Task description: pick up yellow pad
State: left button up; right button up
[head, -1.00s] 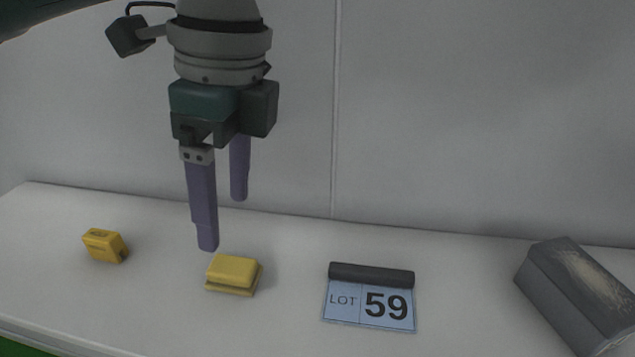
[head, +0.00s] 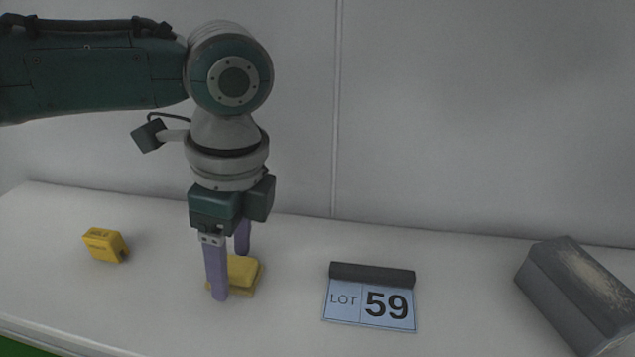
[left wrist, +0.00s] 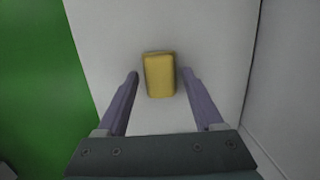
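The yellow pad (head: 243,273) lies on the white table, partly hidden behind a finger of my left gripper in the head view. My left gripper (head: 231,274) points straight down over it with its purple fingers apart. In the left wrist view the yellow pad (left wrist: 159,75) lies between and a little beyond the two fingertips of the open gripper (left wrist: 160,73). There is a gap on both sides of the pad, and nothing is held. My right gripper is in neither view.
A smaller yellow block (head: 105,244) lies to the left on the white table (head: 290,330). A blue card reading LOT 59 (head: 369,304), with a dark bar (head: 371,274) at its top, lies to the right. A grey block (head: 580,292) sits far right. A wall stands behind.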

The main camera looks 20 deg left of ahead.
aim_at(234, 265)
pick_arm(q)
grip_shut()
dwell(0.3)
jog(key=shift+r, duration=0.1)
notch_tip(234, 265, up, 20)
jog(key=p, duration=0.2)
jog(key=shift+p, duration=0.35)
